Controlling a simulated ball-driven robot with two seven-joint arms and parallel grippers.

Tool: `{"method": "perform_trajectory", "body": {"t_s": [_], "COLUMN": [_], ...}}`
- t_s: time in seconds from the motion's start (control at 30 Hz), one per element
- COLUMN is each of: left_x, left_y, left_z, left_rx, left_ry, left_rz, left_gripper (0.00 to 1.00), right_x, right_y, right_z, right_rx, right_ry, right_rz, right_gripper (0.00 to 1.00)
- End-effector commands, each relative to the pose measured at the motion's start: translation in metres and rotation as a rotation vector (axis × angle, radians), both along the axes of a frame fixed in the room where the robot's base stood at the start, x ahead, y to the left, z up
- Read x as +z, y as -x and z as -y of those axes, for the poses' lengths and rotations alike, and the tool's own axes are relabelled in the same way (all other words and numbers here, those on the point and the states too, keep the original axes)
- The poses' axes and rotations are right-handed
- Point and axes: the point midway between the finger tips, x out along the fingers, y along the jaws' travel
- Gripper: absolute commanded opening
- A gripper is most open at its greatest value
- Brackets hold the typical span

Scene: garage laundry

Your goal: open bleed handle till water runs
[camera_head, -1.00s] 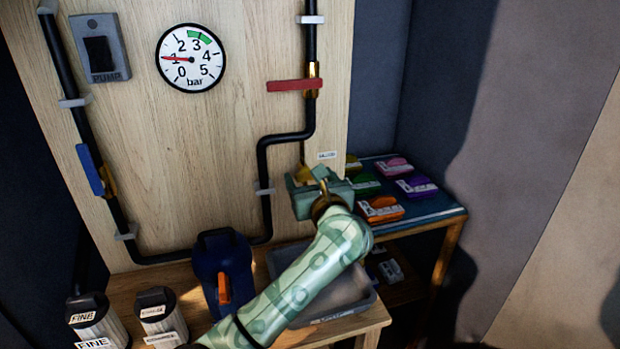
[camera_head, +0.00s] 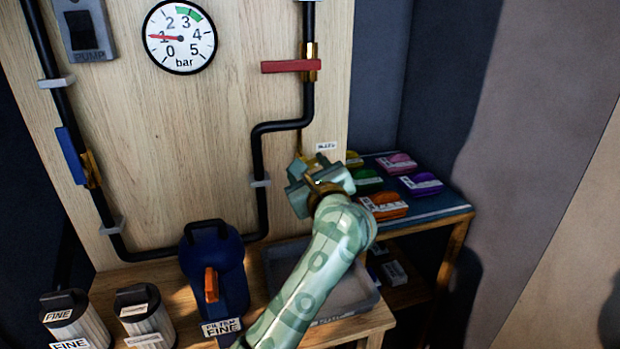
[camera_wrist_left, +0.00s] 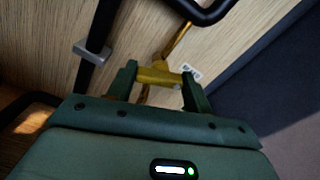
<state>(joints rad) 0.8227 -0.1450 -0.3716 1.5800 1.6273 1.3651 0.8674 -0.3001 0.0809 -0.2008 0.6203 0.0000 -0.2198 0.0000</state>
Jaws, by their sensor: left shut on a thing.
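My left gripper (camera_head: 306,172) is at the lower right of the wooden board. In the left wrist view its fingers (camera_wrist_left: 163,80) are shut on the yellow bleed handle (camera_wrist_left: 158,76), which lies crosswise between them. A thin brass pipe runs up from the handle and a short piece shows below it. In the head view my gripper mostly hides the handle. A small white label (camera_head: 326,146) is just right of it; its print is blurred. A grey tray (camera_head: 335,312) on the bench below is partly covered by my arm. My right gripper is not in view.
The pressure gauge (camera_head: 179,37) reads about 1 bar. A red lever (camera_head: 291,66) lies crosswise on the black pipe; a blue lever (camera_head: 70,155) is along the left pipe. A blue filter housing (camera_head: 215,270) and cartridges (camera_head: 147,318) stand on the bench. A shelf (camera_head: 440,207) holds colored items.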

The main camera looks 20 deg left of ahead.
Motion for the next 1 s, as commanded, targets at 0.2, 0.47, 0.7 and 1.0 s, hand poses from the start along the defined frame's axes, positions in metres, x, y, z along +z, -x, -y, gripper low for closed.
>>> {"method": "perform_trajectory", "body": {"t_s": [0.2,0.47,0.7,1.0], "left_x": [-0.006,-0.003,-0.002,-0.001], "left_y": [-0.001,0.000,0.000,0.000], "left_z": [0.000,0.000,0.000,0.000], "left_rx": [-0.001,0.000,-0.001,-0.001], "left_ry": [0.114,0.189,0.207,0.206], "left_rz": [0.071,0.122,0.135,0.134], "left_gripper": [0.28,0.28,0.28,0.59], "right_x": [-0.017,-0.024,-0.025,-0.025], "right_y": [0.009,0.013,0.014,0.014], "right_z": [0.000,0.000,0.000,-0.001], "right_rx": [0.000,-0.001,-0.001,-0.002], "right_ry": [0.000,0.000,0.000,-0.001], "right_rz": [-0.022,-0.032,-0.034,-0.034], "right_gripper": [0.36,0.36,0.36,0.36]}}
